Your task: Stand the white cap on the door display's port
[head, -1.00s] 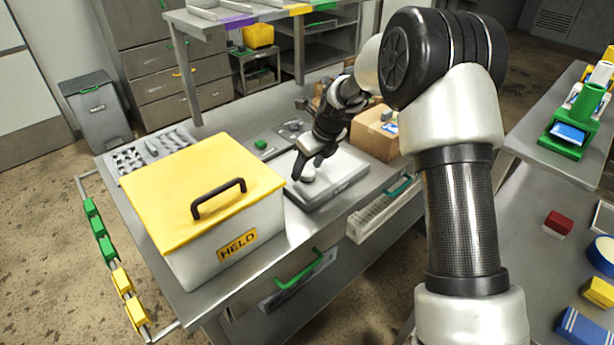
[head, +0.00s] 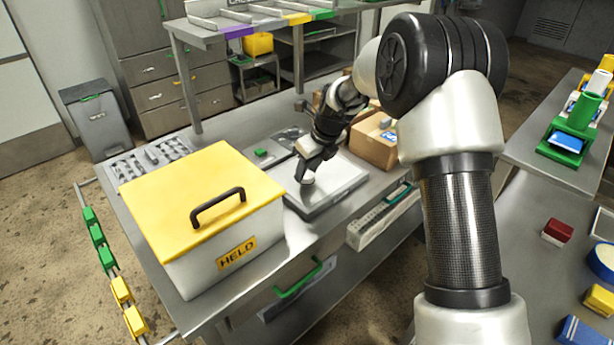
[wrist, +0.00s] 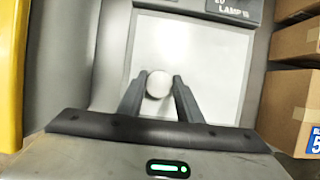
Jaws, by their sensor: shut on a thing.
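The white cap (wrist: 158,84) is between the two fingers of my gripper (wrist: 160,92) in the wrist view, and the gripper is shut on it. In the head view the cap (head: 307,179) shows just under my gripper (head: 308,168), over the pale face of a flat grey unit (head: 328,189) lying on the bench. I cannot tell how high the cap is above that face. In the wrist view the unit's pale face (wrist: 205,62) has a dark strip with a label reading "LAMP" (wrist: 232,9) at its far end. I cannot make out a port.
A yellow-lidded box marked HELD (head: 213,228) stands close left of the flat unit. A cardboard box (head: 374,142) stands at its right rear. Small metal parts (head: 150,155) lie on the bench's far left. An overhead shelf (head: 250,22) spans the back.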

